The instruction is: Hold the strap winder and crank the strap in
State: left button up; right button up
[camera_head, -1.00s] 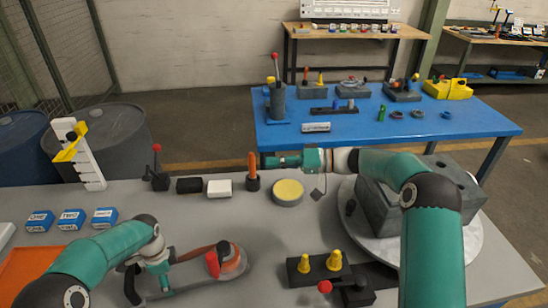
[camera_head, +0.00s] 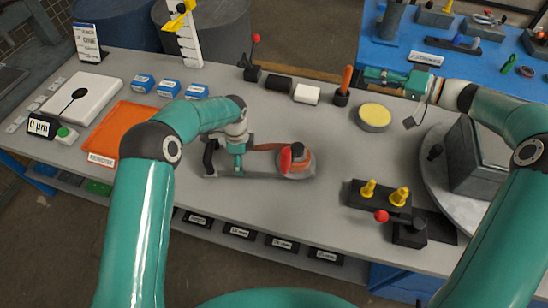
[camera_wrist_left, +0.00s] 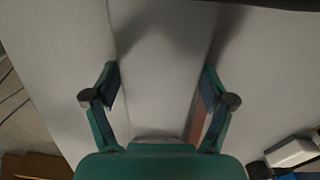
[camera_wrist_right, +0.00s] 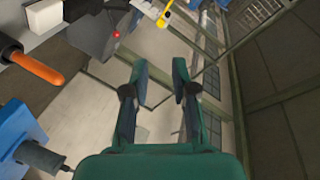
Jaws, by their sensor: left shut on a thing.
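The strap winder lies on the grey bench in the head view, with a grey frame (camera_head: 262,173), an orange reel (camera_head: 302,166) and a red and black crank part (camera_head: 292,156) on top. A short orange strap (camera_head: 266,147) runs left from the reel. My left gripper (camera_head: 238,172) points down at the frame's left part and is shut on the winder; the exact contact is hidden. In the left wrist view its fingers (camera_wrist_left: 160,85) stand apart over a grey surface. My right gripper (camera_head: 370,76) is level above the bench's back edge, open and empty in the right wrist view (camera_wrist_right: 159,72).
An orange-handled tool (camera_head: 343,86), a yellow-topped round pad (camera_head: 375,115) and a white block (camera_head: 307,94) stand near the right gripper. A black block with yellow knobs (camera_head: 378,195) lies right of the winder. An orange mat (camera_head: 120,128) lies left.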

jog(key=o, duration=0.4)
jog(key=s+f+n+g, duration=0.1)
jog(key=f, duration=0.1)
jog(key=s+f+n+g+h, duration=0.1)
jog(key=s+f+g, duration=0.1)
jog(key=s+a+f+n+g+h, duration=0.1)
jog(key=s+f, duration=0.1)
jog(key=f, duration=0.1)
jog(key=shift+s+f+g, duration=0.1)
jog(key=shift+s+g, duration=0.1)
jog(key=shift+g, duration=0.2)
jog(key=shift+c, duration=0.2)
jog(key=n+g+h, duration=0.4)
jog(key=n+h, duration=0.8)
jog(key=n, duration=0.3)
send_near(285, 158)
jog(key=shift+w+d+f, duration=0.3)
jog(key=shift+w+d, duration=0.25)
jog(key=shift+w, duration=0.1)
jog(key=shift+s+a, duration=0.1)
jog(key=shift+a, duration=0.25)
jog(key=shift+a+f, duration=0.1)
jog(key=shift+f, duration=0.15)
notch_tip(285, 158, down, 11)
jog(key=shift+f, duration=0.15)
